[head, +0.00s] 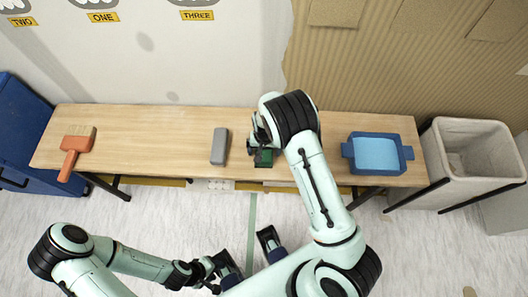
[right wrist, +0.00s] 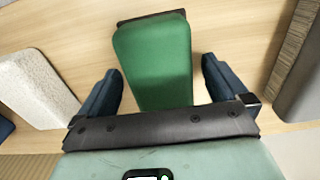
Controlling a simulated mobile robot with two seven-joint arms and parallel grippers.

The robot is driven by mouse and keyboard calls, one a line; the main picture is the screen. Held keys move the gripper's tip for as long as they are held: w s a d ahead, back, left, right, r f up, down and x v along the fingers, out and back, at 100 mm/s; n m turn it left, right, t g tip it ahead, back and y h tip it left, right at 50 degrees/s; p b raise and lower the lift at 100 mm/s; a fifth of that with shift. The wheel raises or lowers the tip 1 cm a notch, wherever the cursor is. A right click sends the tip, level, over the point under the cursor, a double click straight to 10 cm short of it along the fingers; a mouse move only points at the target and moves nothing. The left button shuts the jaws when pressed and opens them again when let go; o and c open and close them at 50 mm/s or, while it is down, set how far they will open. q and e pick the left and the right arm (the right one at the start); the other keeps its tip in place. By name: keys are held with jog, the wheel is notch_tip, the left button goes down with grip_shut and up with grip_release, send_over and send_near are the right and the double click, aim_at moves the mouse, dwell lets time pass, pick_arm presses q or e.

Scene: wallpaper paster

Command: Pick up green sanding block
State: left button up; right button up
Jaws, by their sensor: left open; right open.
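The green sanding block (right wrist: 155,60) lies on the wooden table in the right wrist view, between the two dark blue fingers of my right gripper (right wrist: 160,90). The gripper is open, with a gap on both sides of the block. In the head view the block (head: 264,157) is mostly hidden under my right gripper (head: 260,150) near the table's front edge. My left gripper (head: 246,252) is open and empty, low in front of the table.
A grey block (head: 220,146) lies left of the green one. An orange brush (head: 76,150) is at the table's left end. A blue tray (head: 378,155) sits at the right, with a bin (head: 468,150) beyond. The wooden table (head: 160,135) is clear between brush and grey block.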

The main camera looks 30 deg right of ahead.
jog(key=c, duration=1.1)
jog(key=shift+r, duration=0.1)
notch_tip(320, 180, up, 20)
jog(key=p, duration=0.3)
